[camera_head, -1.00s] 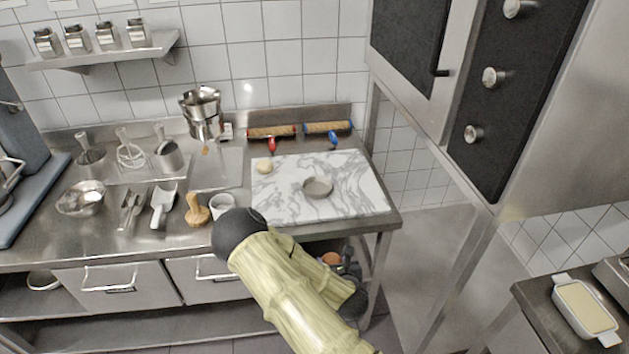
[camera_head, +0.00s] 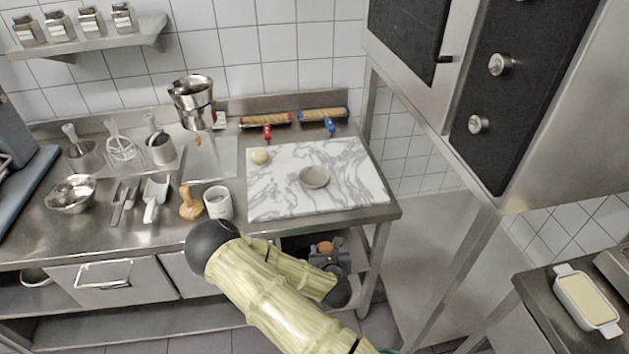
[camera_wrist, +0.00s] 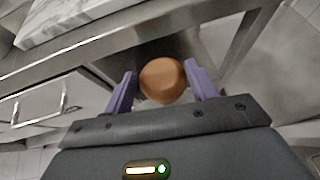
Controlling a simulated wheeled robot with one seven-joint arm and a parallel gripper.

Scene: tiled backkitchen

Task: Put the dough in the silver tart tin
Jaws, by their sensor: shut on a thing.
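A small pale ball (camera_head: 260,156), which looks like the dough, sits at the back left of the marble board (camera_head: 275,200). A shallow round grey dish (camera_head: 314,177), which looks like the silver tart tin, sits near the board's middle and appears empty. My gripper (camera_head: 327,254) is in front of and below the counter's front edge. In the wrist view its purple fingers (camera_wrist: 162,84) are shut on a brown-orange rounded thing (camera_wrist: 162,80). The same brown-orange thing (camera_head: 325,247) shows small in the head view; I cannot tell what it is.
Two rolling pins (camera_head: 265,121) lie behind the board. A white cup (camera_head: 218,203), a wooden tool (camera_head: 190,203) and a scoop (camera_head: 154,196) stand or lie left of it. The counter's steel edge (camera_wrist: 130,57) is close to my gripper. A steel oven stand is at right.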

